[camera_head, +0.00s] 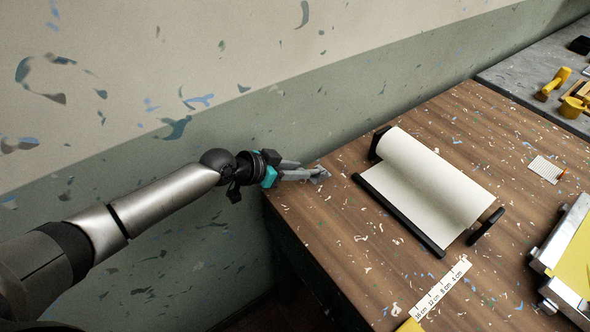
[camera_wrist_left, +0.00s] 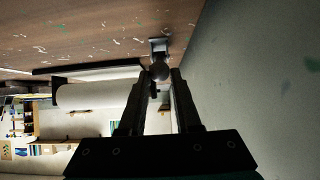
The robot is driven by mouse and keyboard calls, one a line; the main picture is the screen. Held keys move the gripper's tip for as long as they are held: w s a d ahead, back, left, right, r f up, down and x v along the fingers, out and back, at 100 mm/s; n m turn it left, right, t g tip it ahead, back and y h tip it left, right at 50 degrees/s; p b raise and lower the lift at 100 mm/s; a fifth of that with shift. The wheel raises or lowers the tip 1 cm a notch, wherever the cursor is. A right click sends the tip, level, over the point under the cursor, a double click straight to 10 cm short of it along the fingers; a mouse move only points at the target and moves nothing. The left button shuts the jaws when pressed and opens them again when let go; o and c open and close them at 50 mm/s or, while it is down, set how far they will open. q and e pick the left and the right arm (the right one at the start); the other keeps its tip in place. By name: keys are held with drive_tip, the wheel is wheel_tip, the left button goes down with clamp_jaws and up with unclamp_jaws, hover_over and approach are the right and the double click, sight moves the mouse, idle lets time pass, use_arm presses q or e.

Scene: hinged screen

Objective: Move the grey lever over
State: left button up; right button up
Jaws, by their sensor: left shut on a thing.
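A small grey lever (camera_head: 320,174) sits at the left corner of the wooden table, by the wall. My left gripper (camera_head: 312,173) reaches it from the left and is shut on it. In the left wrist view the lever's round grey knob (camera_wrist_left: 160,71) is between the fingertips of my left gripper (camera_wrist_left: 159,78), with its mount (camera_wrist_left: 158,45) on the table behind. The fingers hide part of the lever in the head view. My right gripper is not in view.
A white paper roll on a black stand (camera_head: 435,185) stands to the right on the wooden table (camera_head: 345,235). A ruler strip (camera_head: 441,290) lies near the front. A metal frame with a yellow panel (camera_head: 570,260) is at the right edge. The speckled wall (camera_head: 240,125) is close behind my left arm.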

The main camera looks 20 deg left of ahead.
use_arm(q)
drive_tip(key=shift+w+r, duration=0.1)
drive_tip(key=shift+r, duration=0.1)
drive_tip(key=shift+w+d+r+p, duration=0.2)
drive_tip(key=shift+w+r+p, duration=0.05)
drive_tip(key=shift+r, duration=0.15)
drive_tip(key=shift+w+d+r+p, duration=0.15)
drive_tip(key=shift+w+r+p, duration=0.1)
drive_tip(key=shift+r, duration=0.15)
drive_tip(key=shift+d+r, duration=0.1)
clamp_jaws()
drive_tip(key=shift+w+d+r+p, duration=0.4)
drive_tip(key=shift+w+d+r, duration=0.05)
drive_tip(key=shift+w+r, duration=0.15)
